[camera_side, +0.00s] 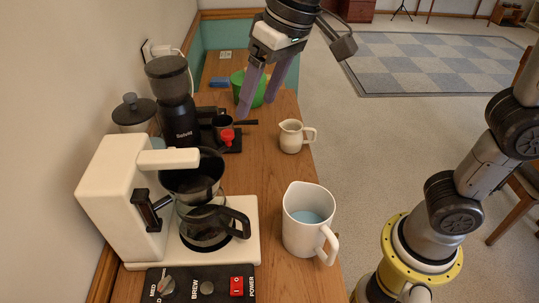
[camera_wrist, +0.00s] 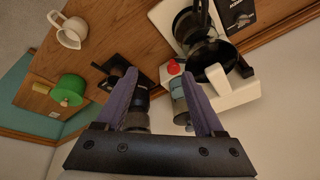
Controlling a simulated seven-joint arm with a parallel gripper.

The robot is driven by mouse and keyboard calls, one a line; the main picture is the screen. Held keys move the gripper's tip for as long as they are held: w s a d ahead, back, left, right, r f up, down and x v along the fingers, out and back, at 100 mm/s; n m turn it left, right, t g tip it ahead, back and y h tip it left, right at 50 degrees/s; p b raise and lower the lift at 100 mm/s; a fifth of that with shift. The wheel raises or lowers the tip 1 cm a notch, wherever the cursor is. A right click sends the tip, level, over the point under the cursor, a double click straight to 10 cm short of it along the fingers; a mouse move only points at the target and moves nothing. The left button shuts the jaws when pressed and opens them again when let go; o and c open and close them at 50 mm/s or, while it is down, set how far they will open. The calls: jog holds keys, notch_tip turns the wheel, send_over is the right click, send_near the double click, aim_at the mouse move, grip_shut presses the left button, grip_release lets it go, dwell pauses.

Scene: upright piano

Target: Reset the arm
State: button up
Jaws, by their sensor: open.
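My gripper (camera_side: 258,97) is open and empty, raised above the back part of the wooden counter (camera_side: 262,165). Its two purple fingers point down in the side view, in front of a green container (camera_side: 262,88). In the wrist view my gripper (camera_wrist: 160,95) shows its fingers spread apart with nothing held between them. The black grinder (camera_wrist: 140,112) and a jar (camera_wrist: 180,100) show behind and between the fingers there. My arm reaches in from the right in the side view.
A white coffee maker (camera_side: 112,190) with a glass carafe (camera_side: 205,225) stands at the front left. A white pitcher (camera_side: 300,240) with bluish liquid, a small cream jug (camera_side: 291,136), the black grinder (camera_side: 176,120) and a tamper with a red top (camera_side: 227,135) stand on the counter.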

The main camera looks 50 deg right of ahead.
jog(key=s+d+f+t, duration=0.1)
jog(key=s+d+f, duration=0.3)
jog(key=s+d, duration=0.3)
jog(key=s+d+f+t+h, duration=0.1)
jog(key=s+d+f, duration=0.4)
jog(key=s+d, duration=0.3)
jog(key=shift+d, duration=0.3)
jog(key=shift+s, duration=0.1)
